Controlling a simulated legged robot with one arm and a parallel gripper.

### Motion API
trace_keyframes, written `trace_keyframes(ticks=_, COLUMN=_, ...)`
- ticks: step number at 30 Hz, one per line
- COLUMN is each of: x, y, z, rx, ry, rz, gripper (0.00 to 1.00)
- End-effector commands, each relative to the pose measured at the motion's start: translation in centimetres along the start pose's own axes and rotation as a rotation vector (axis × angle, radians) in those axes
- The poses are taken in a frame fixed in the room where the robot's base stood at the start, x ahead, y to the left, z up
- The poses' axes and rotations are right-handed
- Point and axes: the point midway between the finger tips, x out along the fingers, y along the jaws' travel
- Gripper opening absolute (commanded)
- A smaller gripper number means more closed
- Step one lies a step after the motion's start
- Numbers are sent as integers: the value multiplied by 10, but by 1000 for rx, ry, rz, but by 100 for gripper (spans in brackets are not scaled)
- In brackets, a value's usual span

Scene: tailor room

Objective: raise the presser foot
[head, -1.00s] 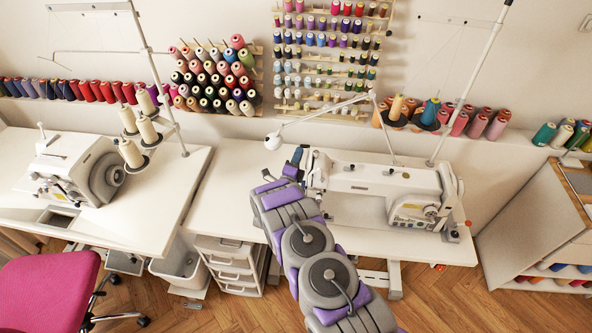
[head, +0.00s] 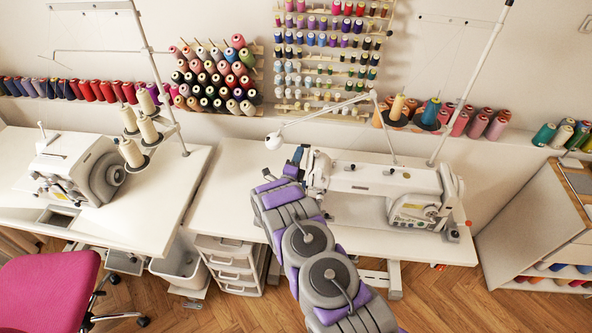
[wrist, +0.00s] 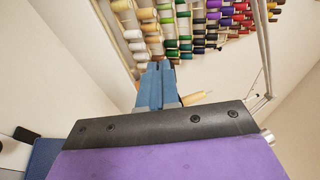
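The white sewing machine (head: 375,182) stands on the right table, with its head end (head: 317,172) at the left. My gripper (head: 297,155) is at the left end of this head, on its far side, and looks very close to it. I cannot tell whether it touches the machine. In the wrist view, the blue fingers of my gripper (wrist: 158,82) lie side by side with no clear gap and nothing visible between them. The presser foot and its lever cannot be made out in either view; my arm and the machine head cover that area.
A white lamp (head: 274,141) on a jointed arm hangs close to my gripper. A thread stand pole (head: 470,80) rises behind the machine. Spool racks (head: 335,60) cover the wall. The right table (head: 225,190) is clear left of my arm. An overlocker (head: 80,170) stands on the left table.

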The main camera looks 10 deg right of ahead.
Motion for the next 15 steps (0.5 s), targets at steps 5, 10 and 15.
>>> trace_keyframes(ticks=5, x=7, y=-7, z=-4, rx=8, ry=12, rz=-15, gripper=0)
trace_keyframes(ticks=10, x=-10, y=-5, z=-3, rx=6, ry=10, rz=-8, gripper=0)
trace_keyframes(ticks=15, x=-49, y=-5, z=2, rx=0, ry=3, rz=-8, gripper=0)
